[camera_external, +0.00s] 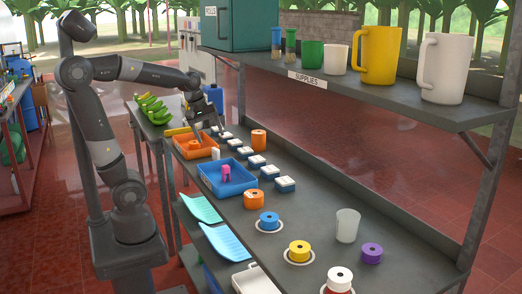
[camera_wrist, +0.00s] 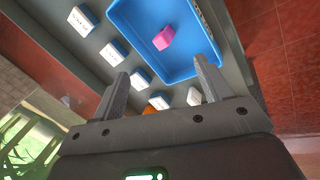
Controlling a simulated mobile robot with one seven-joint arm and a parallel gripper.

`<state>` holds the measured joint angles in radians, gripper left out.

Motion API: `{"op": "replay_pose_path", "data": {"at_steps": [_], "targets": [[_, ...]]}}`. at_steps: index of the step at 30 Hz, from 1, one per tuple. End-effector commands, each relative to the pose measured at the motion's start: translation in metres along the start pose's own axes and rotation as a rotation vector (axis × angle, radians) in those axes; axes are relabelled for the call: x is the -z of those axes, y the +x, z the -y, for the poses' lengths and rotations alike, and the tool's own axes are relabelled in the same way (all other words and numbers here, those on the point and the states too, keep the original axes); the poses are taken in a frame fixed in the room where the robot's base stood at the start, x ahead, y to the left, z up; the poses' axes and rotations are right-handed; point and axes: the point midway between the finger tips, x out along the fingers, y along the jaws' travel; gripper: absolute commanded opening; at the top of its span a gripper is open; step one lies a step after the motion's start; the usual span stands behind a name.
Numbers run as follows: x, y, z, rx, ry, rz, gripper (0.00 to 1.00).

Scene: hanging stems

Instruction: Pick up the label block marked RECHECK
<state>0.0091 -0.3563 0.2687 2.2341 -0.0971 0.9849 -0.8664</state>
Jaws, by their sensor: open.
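Several small label blocks with white tops and blue bases stand in a row on the grey bench, such as one in the middle (camera_external: 257,160) and one at the near end (camera_external: 285,183). The wrist view also shows several label blocks (camera_wrist: 115,52); their lettering is too small to read, so I cannot tell which is marked RECHECK. My gripper (camera_external: 212,136) is over the far part of the bench, near the far blocks and the orange tray. In the wrist view my gripper (camera_wrist: 160,70) is open, with nothing between its fingers. Some blocks lie beyond or beside the fingers.
An orange tray (camera_external: 180,152) and a blue tray (camera_external: 205,184) holding a pink piece (camera_external: 226,173) line the block row's left side. The supplies shelf (camera_external: 395,101) overhangs the bench's back.

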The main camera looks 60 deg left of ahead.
Motion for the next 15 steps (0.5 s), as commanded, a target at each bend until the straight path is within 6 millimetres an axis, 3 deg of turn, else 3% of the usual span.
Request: {"op": "replay_pose_path", "data": {"at_steps": [7, 15], "targets": [[0.081, 0.029, -0.012, 0.102, -0.706, 0.010, 0.71], [0.167, 0.063, -0.006, 0.201, -1.449, -0.105, 0.71]]}}
